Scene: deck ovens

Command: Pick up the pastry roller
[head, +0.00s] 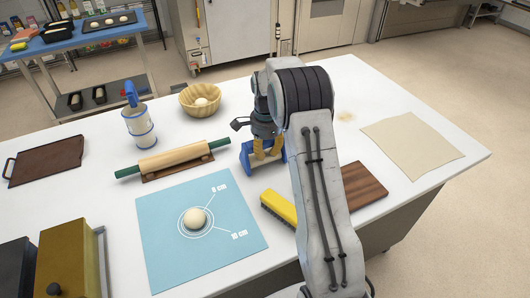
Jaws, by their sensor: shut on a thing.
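The pastry roller (247,157) shows as a blue, frame-like thing on or just above the white worktop, right of the rolling pin. My gripper (264,152) comes down on it from above, its tan fingers shut on it. My arm and the fingers hide part of the roller. I cannot tell whether it still touches the worktop.
A wooden rolling pin (170,159) with green handles lies left of my gripper. A blue mat (165,250) with a dough ball (195,218), a yellow brush (279,206), a wooden board (362,188) and a basket (187,103) are nearby. A dough sheet (412,146) lies right.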

